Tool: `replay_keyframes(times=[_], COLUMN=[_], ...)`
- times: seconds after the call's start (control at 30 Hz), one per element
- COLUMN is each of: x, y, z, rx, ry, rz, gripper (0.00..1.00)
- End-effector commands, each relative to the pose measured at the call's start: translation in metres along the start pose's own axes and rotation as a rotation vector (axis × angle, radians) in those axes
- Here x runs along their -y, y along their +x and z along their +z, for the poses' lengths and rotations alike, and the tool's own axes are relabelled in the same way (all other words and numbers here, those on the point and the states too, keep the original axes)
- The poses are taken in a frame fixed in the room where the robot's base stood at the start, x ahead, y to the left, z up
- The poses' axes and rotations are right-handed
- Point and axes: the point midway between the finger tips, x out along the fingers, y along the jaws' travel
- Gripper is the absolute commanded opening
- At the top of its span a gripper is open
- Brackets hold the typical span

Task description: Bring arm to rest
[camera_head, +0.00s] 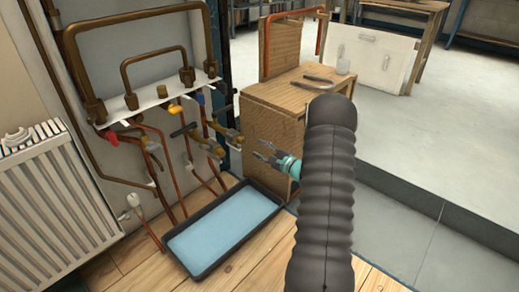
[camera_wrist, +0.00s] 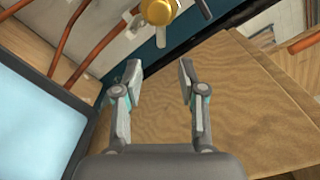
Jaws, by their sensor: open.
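My gripper (camera_head: 265,151) is open and empty in the head view. It points left toward the pipework, in front of the wooden cabinet. My dark ribbed arm hides part of the cabinet and floor. In the wrist view the two fingers of my gripper (camera_wrist: 158,82) are spread apart with nothing between them. A brass valve fitting (camera_wrist: 160,10) shows just beyond the fingertips, and I see no contact with it.
A black tray with blue water (camera_head: 222,232) lies on the wooden floor below the copper pipes and valves (camera_head: 205,140). A white radiator (camera_head: 45,200) stands at left. The wooden cabinet (camera_head: 262,125) carries a bent pipe and a glass. Grey floor (camera_head: 420,130) is clear at right.

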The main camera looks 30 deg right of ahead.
Motion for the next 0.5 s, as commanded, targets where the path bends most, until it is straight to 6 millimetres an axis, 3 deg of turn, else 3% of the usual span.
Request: replay_keyframes(times=[0.4, 0.5], x=[-0.001, -0.019], y=[0.0, -0.001], z=[-0.001, 0.001], rx=[-0.005, 0.001], ry=[0.029, 0.074], rz=[0.004, 0.079], gripper=[0.41, 0.41])
